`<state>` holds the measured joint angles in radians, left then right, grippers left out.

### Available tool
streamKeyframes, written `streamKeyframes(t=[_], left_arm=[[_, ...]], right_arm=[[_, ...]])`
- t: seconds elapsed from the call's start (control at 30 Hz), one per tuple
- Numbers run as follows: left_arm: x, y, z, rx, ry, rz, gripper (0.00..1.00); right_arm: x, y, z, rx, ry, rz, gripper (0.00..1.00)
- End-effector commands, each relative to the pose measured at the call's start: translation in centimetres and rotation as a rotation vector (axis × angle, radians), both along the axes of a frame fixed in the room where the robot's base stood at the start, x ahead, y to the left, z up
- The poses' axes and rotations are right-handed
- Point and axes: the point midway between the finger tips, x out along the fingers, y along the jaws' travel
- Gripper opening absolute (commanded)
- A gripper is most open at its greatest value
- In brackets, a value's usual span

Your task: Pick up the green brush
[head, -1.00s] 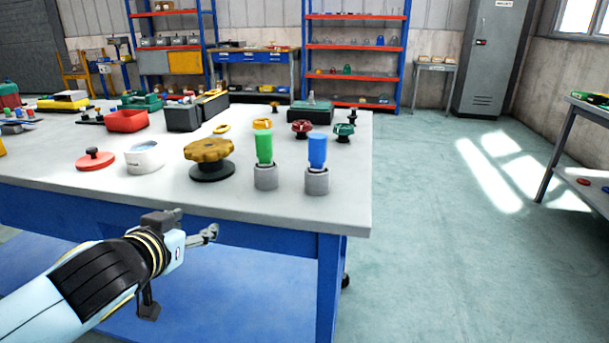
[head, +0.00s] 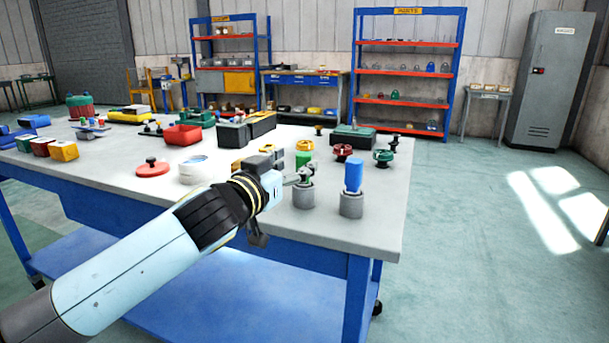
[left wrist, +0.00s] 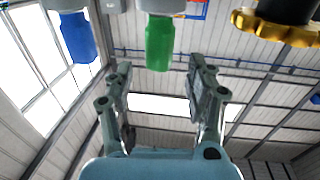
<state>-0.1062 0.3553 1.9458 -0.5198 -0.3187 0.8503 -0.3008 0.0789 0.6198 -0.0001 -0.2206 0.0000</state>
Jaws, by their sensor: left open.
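The green brush (head: 303,159) stands upright in a grey cup (head: 303,196) near the front edge of the workbench. In the left wrist view, which looks inverted, the green brush (left wrist: 159,43) shows beyond the gap between the two spread fingers (left wrist: 160,78). I cannot tell the exact distance; the fingers do not hold it. My right gripper is not in view.
A blue brush (head: 353,176) stands in a grey cup (head: 351,206) just right of the green one. Green (head: 383,156) and red (head: 342,151) knobs stand behind.

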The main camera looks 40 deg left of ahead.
Motion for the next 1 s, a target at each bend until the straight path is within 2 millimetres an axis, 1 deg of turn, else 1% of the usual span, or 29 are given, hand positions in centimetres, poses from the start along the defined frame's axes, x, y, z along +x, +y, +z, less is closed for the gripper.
streamKeyframes(t=[0.03, 0.13, 0.27, 0.37, 0.57, 0.9, 1.0], left_arm=[[0.8, 0.1, 0.5, -0.002, -0.002, 0.001, 0.56], [2.5, 0.1, 0.8, -0.004, -0.003, 0.001, 0.56], [4.1, 0.3, 0.6, -0.001, -0.002, 0.000, 0.56], [4.6, 0.4, 0.5, 0.000, 0.000, 0.000, 0.56], [4.6, 0.4, 0.4, 0.000, 0.000, -0.001, 0.56], [4.6, 0.4, 0.4, 0.001, 0.000, -0.001, 0.11], [4.6, 0.4, 0.4, 0.001, 0.000, -0.001, 0.00]], right_arm=[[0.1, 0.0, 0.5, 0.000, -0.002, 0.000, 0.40], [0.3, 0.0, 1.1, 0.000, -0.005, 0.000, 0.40], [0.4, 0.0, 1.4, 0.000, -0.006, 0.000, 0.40], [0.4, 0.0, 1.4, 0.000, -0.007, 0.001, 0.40], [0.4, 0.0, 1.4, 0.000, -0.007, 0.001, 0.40], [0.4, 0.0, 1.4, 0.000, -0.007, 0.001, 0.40], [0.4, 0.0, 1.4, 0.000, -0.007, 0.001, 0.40]])
